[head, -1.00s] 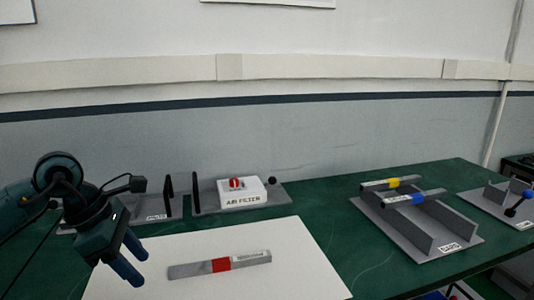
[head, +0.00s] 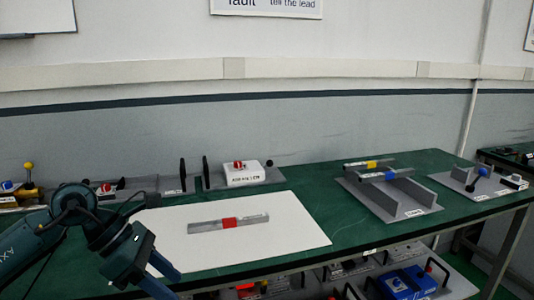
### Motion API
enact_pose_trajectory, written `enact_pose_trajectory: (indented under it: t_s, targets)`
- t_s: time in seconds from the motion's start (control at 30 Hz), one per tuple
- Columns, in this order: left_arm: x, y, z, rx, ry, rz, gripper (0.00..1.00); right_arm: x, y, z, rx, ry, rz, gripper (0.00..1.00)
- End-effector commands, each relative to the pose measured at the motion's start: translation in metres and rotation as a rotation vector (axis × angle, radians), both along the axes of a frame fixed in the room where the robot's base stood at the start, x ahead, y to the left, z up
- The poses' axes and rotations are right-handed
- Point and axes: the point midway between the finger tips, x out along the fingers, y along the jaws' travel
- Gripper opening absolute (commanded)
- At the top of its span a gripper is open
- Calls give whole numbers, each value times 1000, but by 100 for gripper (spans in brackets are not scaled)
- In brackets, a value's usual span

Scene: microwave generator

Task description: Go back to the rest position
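My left gripper (head: 172,284) hangs over the near left edge of the white mat (head: 285,240), fingers pointing down and right. Its two dark blue fingers show apart with nothing between them, so it looks open and empty. My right gripper is out of view. A grey bar with a red band (head: 229,223) lies on the mat, apart from the gripper and to its upper right.
A white air filter box (head: 243,174) sits on a grey fixture at the back of the green table (head: 300,262). A grey rack (head: 412,207) holds bars with yellow and blue bands at right. Another fixture (head: 475,186) stands beyond it. A lower shelf holds a blue box (head: 405,284).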

Motion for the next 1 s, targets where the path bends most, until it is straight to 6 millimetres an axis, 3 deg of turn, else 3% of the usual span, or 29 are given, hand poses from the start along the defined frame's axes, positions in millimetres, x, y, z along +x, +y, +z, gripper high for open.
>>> enact_pose_trajectory:
  t_s: [0.03, 0.2, 0.3, 0.4, 0.53, 0.63, 0.77, 0.87, 0.9, 1.0]
  targets:
    - [-8, -20, -4, -92, 47, 0, 47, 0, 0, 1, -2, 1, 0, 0]
    - [-32, -83, -1, -457, 246, 62, 47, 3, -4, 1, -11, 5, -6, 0]
    - [-43, -114, 10, -723, 428, 161, 47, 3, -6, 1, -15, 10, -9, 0]
    - [-42, -130, 23, -1009, 662, 326, 47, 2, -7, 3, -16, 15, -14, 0]
    - [-26, -122, 19, -1340, 996, 624, 47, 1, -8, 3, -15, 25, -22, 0]
    - [-13, -102, -10, -1549, 1266, 912, 47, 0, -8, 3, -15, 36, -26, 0]
    - [-17, -68, -80, -1746, 1621, 1359, 47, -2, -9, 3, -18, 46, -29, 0]
    - [-43, -46, -145, -1823, 1868, 1728, 47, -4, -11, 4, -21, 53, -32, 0]
    - [-57, -40, -167, 1705, -1810, -1727, 47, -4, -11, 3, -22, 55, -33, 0]
    - [-92, -32, -209, 1451, -1664, -1690, 47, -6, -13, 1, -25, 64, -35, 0]
